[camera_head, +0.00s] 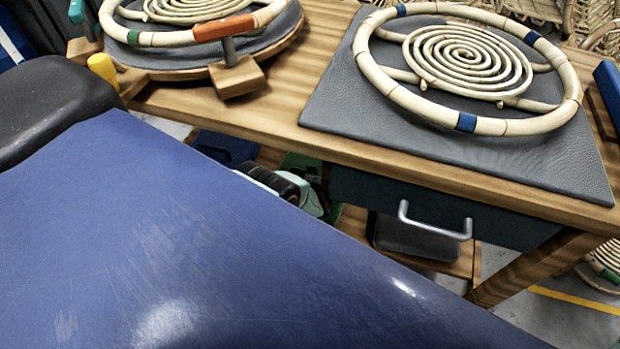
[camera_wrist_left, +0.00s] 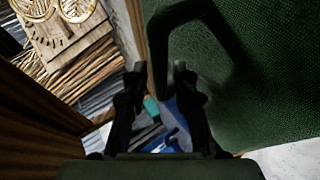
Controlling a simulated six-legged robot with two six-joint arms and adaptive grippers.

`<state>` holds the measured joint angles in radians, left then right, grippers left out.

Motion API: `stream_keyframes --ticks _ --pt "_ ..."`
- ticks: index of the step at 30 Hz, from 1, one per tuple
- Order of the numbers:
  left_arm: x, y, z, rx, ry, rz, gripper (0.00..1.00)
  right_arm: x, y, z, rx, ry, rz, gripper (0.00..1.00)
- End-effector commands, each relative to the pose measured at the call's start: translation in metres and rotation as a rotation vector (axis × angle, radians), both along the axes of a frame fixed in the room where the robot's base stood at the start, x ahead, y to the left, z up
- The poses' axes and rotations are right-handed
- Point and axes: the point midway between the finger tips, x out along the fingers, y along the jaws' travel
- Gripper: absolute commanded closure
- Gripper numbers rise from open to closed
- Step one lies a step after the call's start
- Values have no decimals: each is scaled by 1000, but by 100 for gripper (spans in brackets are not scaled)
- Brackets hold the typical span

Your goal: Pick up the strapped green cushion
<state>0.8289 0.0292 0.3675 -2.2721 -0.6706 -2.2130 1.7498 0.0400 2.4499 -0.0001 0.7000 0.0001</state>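The green cushion (camera_wrist_left: 275,85) fills the right side of the left wrist view, its woven dark green surface close to the camera. A dark green strap (camera_wrist_left: 200,12) forms a loop standing off it, and one leg of the loop comes down between the fingers. My left gripper (camera_wrist_left: 157,72) is open, its two dark fingers apart on either side of that leg. I cannot tell if either finger touches the strap. In the head view only a small green patch (camera_head: 298,160) shows under the bench, perhaps the cushion. My right gripper is not in view.
A wooden bench (camera_head: 285,90) carries rattan rings with spiral centres, one on a grey mat (camera_head: 350,100). Below it are a dark drawer (camera_head: 370,197) with a metal handle (camera_head: 435,225) and a lower shelf. In the left wrist view, a wooden edge (camera_wrist_left: 40,100) stands left of the gripper.

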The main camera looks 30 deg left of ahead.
Motion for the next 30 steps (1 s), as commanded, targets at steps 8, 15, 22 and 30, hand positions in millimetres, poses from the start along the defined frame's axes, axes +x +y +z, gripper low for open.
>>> stream_keyframes --ticks 8,15,22,30 --pt "11 8 -10 0 0 0 72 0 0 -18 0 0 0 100" --pt "13 9 -10 -1 -1 1 72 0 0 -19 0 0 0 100" --pt "13 9 -9 0 0 0 78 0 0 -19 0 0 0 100" --pt "13 9 -9 0 0 0 100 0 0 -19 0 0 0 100"
